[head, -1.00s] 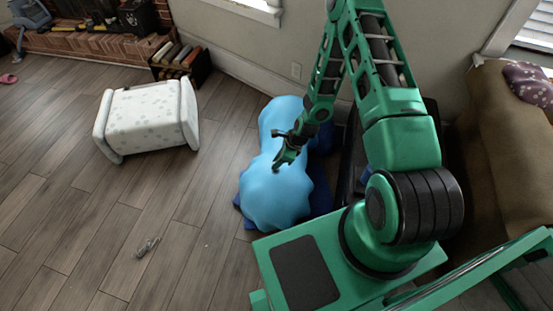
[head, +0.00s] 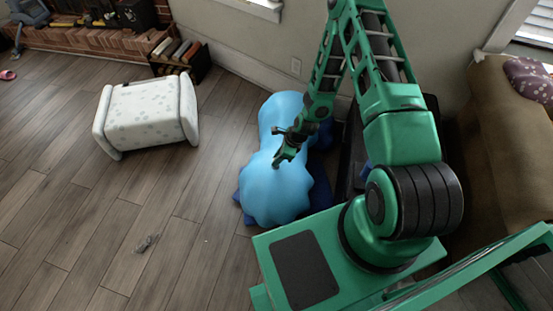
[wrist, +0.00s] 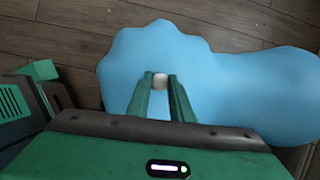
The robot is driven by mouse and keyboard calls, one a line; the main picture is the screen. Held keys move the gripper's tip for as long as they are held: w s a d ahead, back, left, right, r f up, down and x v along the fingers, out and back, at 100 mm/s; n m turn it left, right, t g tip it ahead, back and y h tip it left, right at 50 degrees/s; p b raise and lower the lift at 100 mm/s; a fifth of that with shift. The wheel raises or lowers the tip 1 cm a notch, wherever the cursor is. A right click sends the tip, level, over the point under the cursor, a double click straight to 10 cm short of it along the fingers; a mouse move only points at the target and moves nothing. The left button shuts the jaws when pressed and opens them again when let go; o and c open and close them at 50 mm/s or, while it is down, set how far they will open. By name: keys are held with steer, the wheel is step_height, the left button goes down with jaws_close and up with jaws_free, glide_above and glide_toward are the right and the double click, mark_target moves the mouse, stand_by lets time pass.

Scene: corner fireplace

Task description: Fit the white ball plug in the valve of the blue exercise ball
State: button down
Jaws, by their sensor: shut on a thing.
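The blue exercise ball (head: 268,193) is a lumpy, sagging light-blue form on the floor in the head view, and it fills much of the wrist view (wrist: 230,85). My gripper (head: 277,163) points down over its top. In the wrist view my gripper (wrist: 160,82) is shut on the small white ball plug (wrist: 160,80), which sits between the fingertips against the blue background. I cannot tell whether the plug touches the ball. The valve is not visible; the plug and fingers may cover it. In the head view the plug is too small to make out.
A dark blue mat (head: 321,190) lies under the ball. A white spotted bench (head: 147,112) stands to the left, and a small grey object (head: 147,243) lies on the floor. A brown sofa (head: 500,150) is at right.

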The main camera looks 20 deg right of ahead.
steer(key=shift+f, duration=1.3)
stand_by(1.2)
steer(key=c, duration=1.5)
jaws_free()
steer(key=shift+d, duration=0.1)
steer(key=v, duration=1)
steer(key=shift+r, duration=0.3)
